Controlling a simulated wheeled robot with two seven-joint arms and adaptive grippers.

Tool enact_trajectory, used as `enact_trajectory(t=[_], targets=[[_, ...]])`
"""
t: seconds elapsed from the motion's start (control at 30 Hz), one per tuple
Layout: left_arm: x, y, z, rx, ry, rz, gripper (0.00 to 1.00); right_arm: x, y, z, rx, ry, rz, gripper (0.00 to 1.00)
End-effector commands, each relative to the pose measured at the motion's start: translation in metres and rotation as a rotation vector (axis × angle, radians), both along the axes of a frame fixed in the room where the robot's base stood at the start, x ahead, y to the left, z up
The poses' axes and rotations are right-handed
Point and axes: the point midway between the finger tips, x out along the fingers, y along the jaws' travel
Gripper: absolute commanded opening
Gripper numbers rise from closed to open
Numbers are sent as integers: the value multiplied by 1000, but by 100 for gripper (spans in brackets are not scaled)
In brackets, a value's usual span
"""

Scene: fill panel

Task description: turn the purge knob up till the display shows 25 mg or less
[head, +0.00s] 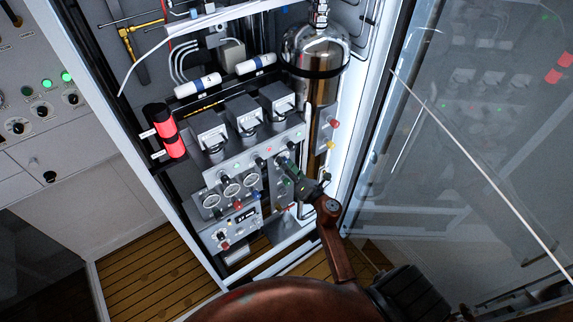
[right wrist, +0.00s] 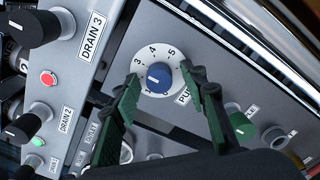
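The purge knob (right wrist: 159,77) is a small blue knob on a white round dial with numbers, in the middle of the right wrist view. The label beside it starts with "PU" and is partly hidden by a finger. My right gripper (right wrist: 162,80) has its two green fingers apart, one on each side of the dial, with a gap to the blue knob. In the head view my right gripper (head: 288,168) reaches the panel's right part and hides the knob. A small display (head: 246,213) is on the lower panel, too small to read. My left gripper is out of view.
Black drain knobs (right wrist: 36,27), a red button (right wrist: 48,78) and a green knob (right wrist: 236,120) lie close around the dial. A steel cylinder (head: 315,60) stands behind, right of the panel. A glass door (head: 460,150) stands open at the right.

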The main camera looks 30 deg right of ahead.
Motion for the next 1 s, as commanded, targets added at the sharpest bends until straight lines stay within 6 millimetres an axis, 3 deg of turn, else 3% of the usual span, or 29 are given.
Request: enact_trajectory(t=[0.1, 0.67, 1.0], targets=[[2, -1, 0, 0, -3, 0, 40, 0, 0, 0, 0, 0, 0, 39], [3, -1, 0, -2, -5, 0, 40, 0, 0, 0, 1, 1, -1, 0], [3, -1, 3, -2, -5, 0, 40, -1, -1, 0, 41, 4, -1, 0]])
